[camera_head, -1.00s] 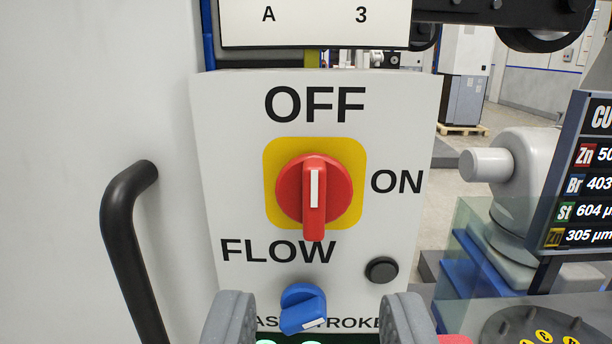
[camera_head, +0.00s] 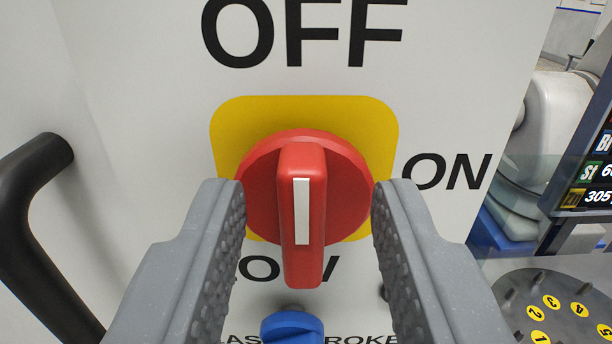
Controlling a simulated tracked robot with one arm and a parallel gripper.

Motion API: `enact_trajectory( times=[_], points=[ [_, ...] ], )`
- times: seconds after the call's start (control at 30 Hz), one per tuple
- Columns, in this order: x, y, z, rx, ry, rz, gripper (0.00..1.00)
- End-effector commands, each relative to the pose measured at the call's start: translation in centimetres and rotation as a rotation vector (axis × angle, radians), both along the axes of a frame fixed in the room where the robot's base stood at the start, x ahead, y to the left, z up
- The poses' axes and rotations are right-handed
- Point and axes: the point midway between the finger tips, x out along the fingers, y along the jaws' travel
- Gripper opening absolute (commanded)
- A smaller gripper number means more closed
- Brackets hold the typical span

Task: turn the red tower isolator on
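The red isolator knob (camera_head: 303,262) sits on a yellow square plate (camera_head: 235,120) on a white panel, in the middle of the view. Its grip bar with a white stripe stands vertical. OFF is printed above the knob and ON to its right. My gripper (camera_head: 307,190) is open, its two grey fingers on either side of the knob. The fingertips are near the knob's left and right edges; whether they touch the disc I cannot tell. The grip bar is clear of both fingers.
A blue knob (camera_head: 292,328) is below the red one, partly cut off by the bottom edge. A black handle (camera_head: 30,230) stands at the left. At the right are a grey disc (camera_head: 555,290) with yellow numbered spots and a dark display (camera_head: 590,190).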

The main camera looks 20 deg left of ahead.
Motion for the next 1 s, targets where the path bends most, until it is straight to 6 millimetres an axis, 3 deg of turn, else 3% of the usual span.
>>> enact_trajectory(
  times=[0.57, 0.6, 0.7, 0.73, 0.83, 0.87, 1.0],
  points=[
    [0.8, 0.4, 0.0, -0.004, -0.001, -0.002, 0.35],
    [0.8, 0.4, 0.0, -0.004, 0.0, -0.002, 0.32],
    [0.8, 0.4, 0.0, -0.004, -0.001, -0.002, 0.04],
    [0.8, 0.4, 0.0, -0.004, -0.001, -0.002, 0.0],
    [0.8, 0.3, 0.1, -0.004, -0.001, -0.002, 0.0],
    [0.8, -1.2, 0.0, -0.003, -0.001, -0.005, 0.0],
    [0.8, -0.4, 0.0, 0.004, 0.001, -0.008, 0.0]
  ],
)
